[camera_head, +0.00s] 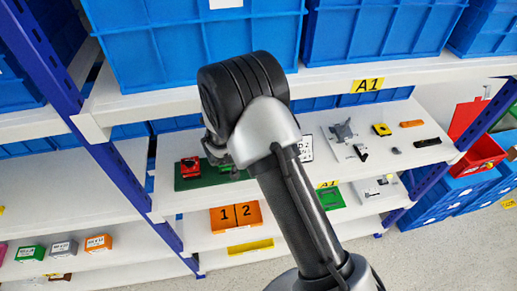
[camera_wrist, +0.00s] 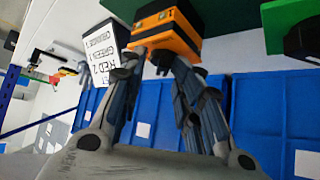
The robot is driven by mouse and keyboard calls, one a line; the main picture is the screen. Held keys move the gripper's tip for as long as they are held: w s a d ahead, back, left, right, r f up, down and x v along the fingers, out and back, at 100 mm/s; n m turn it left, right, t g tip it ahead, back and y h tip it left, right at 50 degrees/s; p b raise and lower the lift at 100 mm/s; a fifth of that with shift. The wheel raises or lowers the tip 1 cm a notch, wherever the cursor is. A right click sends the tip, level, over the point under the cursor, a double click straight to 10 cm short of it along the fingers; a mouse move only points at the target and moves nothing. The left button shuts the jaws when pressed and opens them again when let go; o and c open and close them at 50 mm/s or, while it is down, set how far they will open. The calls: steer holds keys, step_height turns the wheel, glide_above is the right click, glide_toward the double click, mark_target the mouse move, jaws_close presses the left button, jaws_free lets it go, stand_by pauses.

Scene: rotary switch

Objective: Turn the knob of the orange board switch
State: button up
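The orange and black switch block (camera_wrist: 172,32) shows at the top of the wrist view, beside a green board (camera_wrist: 235,18). In the head view my gripper (camera_head: 216,151) is mostly behind my arm. The green board (camera_head: 205,180) lies on the middle shelf with a red block (camera_head: 190,167) on it. The orange switch is hidden there.
A white card (camera_wrist: 104,50) listing colours and numbers stands close to my fingers; it also shows in the head view (camera_head: 306,149). Several small parts lie right of it. Blue bins (camera_head: 200,40) fill the shelf above. A blue rack post (camera_head: 120,180) stands at the left.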

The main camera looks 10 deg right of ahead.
steer(key=shift+s+a+r, duration=0.15)
steer(key=shift+a+r, duration=0.15)
steer(key=shift+r, duration=0.1)
steer(key=v, duration=1.1)
